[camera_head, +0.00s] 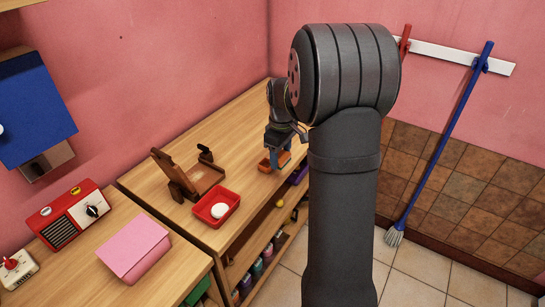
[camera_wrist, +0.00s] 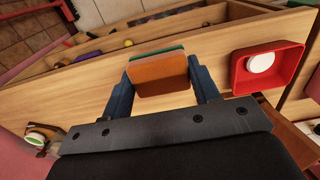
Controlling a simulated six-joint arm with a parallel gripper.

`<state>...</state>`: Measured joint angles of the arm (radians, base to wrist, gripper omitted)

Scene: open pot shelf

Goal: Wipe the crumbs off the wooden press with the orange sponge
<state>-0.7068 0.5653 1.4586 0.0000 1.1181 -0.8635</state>
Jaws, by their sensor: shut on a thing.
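My gripper (camera_head: 278,148) is over the long wooden counter near its front edge. It is shut on the orange sponge (camera_head: 270,163). In the wrist view, the sponge (camera_wrist: 160,78) sits between the two blue fingers (camera_wrist: 161,88), with a green layer along its far side. I cannot tell whether the sponge touches the counter. The wooden press (camera_head: 205,178) stands on the counter to the left of my gripper, its dark board raised at the left. Crumbs on it are too small to make out.
A red tray (camera_head: 203,216) with a white round thing (camera_head: 219,210) stands in front of the press. A pink block (camera_head: 134,248) and a red radio (camera_head: 68,216) are on the nearer counter. Shelves below the counter hold several pots. The counter behind the press is mostly clear.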

